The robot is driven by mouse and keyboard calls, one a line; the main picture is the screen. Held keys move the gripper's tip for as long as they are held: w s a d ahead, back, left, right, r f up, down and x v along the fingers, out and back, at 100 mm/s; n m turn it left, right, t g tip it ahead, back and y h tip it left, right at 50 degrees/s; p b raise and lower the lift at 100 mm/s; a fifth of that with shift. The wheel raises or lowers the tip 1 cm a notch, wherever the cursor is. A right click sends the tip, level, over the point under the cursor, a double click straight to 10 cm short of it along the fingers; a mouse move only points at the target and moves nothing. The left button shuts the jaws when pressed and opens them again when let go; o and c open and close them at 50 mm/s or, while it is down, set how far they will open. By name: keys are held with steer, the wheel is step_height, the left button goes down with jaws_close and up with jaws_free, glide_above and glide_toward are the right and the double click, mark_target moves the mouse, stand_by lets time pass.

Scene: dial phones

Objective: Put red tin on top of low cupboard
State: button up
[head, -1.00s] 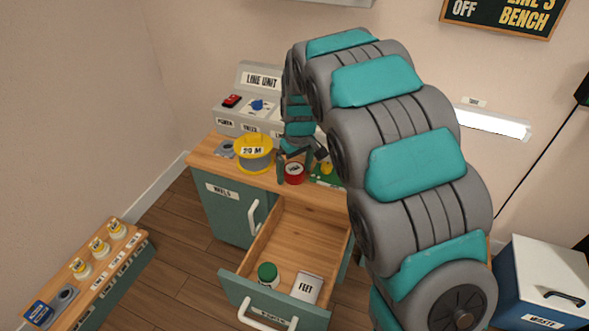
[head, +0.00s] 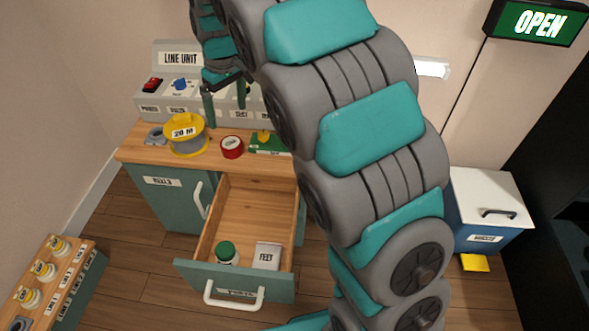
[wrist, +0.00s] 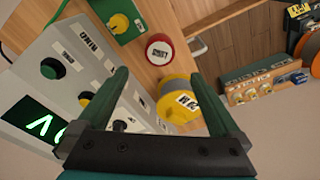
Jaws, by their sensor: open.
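The red tin (head: 231,148), round with a white label, sits on the wooden bench top between the yellow reel and a green board. It also shows in the wrist view (wrist: 160,48), near the top centre. My gripper (head: 225,103) is open and empty, raised above the tin in front of the line unit. A low cupboard (head: 91,275) with a wooden top stands at the lower left, partly cut off. Several small yellow-lidded jars stand on it.
The yellow reel (head: 188,140) stands left of the tin and the green board (head: 268,145) right of it. The line unit (head: 160,103) is behind. An open drawer (head: 235,282) juts out below, holding a green-lidded jar and a box. A white-lidded bin (head: 485,195) stands right.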

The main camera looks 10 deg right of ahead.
steer(key=shift+d, duration=0.1)
steer(key=s+d+f+m+g, duration=0.1)
steer(key=s+d, duration=0.4)
steer(key=s, duration=0.8)
steer(key=s+d+f+m+g, duration=0.1)
steer(key=s+d+m, duration=0.2)
steer(key=s, duration=1)
steer(key=s+d+f+m+g, duration=0.1)
steer(key=s+d+m, duration=0.2)
steer(key=s+d, duration=0.4)
steer(key=s, duration=0.5)
steer(key=shift+s+d+f+h, duration=0.3)
steer(key=shift+s+d+h, duration=0.1)
